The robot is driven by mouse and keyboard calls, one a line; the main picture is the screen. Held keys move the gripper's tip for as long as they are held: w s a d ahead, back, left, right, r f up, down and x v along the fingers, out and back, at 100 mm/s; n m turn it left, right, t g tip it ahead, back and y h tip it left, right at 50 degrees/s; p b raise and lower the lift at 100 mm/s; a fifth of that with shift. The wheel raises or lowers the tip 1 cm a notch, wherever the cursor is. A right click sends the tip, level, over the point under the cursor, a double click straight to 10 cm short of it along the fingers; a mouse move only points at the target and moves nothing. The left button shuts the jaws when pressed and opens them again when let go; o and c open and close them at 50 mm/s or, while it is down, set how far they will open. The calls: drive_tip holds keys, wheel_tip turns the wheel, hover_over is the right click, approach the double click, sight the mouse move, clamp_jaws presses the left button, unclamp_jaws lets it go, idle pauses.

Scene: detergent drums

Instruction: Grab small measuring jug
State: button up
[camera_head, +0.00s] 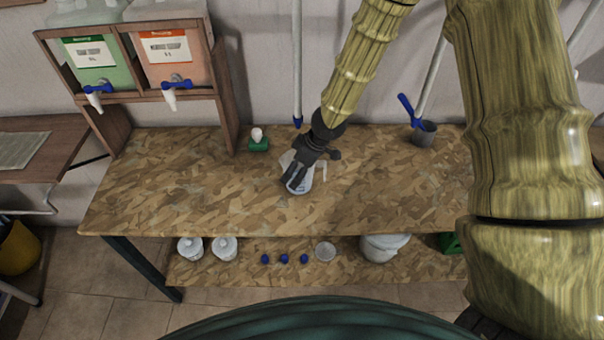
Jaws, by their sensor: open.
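The small measuring jug (305,184) is a pale, clear vessel standing on the chipboard table top, near the middle. A handle shows on its right side. My gripper (293,178) is dark and reaches down from above, right over the jug. The gripper is open, and its fingers cover part of the jug's left and upper side. I cannot tell whether the fingers touch the jug or are around its wall.
Two detergent drums (97,62) with blue taps stand in a wooden rack at the back left. A small green item (258,145) sits behind the jug. A grey cup (423,134) with a blue-handled tool is at the back right. The table's front left is clear.

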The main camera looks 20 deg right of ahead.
drive_tip(key=c, duration=1)
drive_tip(key=shift+c, duration=0.2)
drive_tip(key=shift+r, duration=0.15)
